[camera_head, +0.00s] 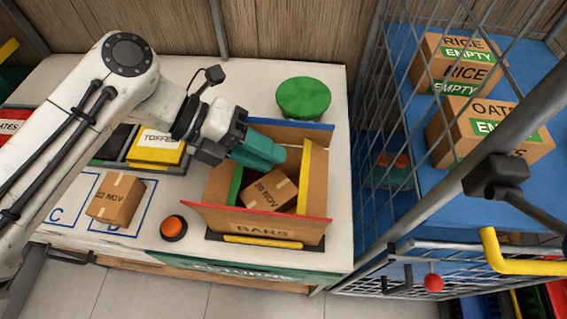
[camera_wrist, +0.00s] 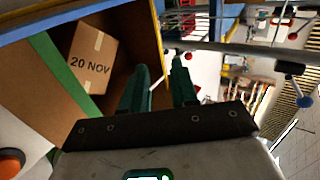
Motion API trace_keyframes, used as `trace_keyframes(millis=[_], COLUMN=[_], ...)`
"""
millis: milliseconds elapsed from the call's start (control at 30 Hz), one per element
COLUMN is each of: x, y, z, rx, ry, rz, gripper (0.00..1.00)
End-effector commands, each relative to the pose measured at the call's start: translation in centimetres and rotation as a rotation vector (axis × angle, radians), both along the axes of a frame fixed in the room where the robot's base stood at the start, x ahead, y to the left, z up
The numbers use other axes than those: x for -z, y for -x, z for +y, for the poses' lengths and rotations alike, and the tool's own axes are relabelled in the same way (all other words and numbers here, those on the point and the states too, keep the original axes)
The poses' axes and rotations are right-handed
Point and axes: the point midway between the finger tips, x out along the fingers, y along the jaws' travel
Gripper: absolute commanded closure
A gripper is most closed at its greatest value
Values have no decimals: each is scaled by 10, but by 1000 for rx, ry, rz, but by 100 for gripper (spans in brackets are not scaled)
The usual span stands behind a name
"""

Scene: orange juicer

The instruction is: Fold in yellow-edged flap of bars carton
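The bars carton (camera_head: 270,231) stands open on the worktop. Its yellow-edged flap (camera_head: 307,178) stands up along the right side; the yellow edge (camera_wrist: 157,45) also shows in the wrist view. The green-edged flap (camera_head: 236,184) is at the left, the blue-edged flap (camera_head: 300,131) at the back, and the red-edged flap (camera_head: 255,213) leans outward at the front. A small box marked 20 NOV (camera_head: 268,190) lies inside. My gripper (camera_head: 272,154) is over the carton's back part, left of the yellow-edged flap. Its teal fingers (camera_wrist: 160,66) are apart, with no held object visible.
A blue-shelved wire cage (camera_head: 400,130) with cartons stands close on the right. A green round lid (camera_head: 303,97) is behind the carton. An orange button (camera_head: 173,227), a 22 NOV box (camera_head: 115,199) and a yellow toffee box (camera_head: 157,146) are to the left.

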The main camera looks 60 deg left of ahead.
Motion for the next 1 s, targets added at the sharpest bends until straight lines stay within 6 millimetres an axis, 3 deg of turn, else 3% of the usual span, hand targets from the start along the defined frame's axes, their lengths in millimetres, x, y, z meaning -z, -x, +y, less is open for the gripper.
trace_keyframes(millis=[367,667,1000], x=[-5,3,-11], y=[5,1,1], z=[4,16,26], rx=[0,2,3], ry=[-1,-2,2], rz=[1,-3,-4], gripper=[71,71,71])
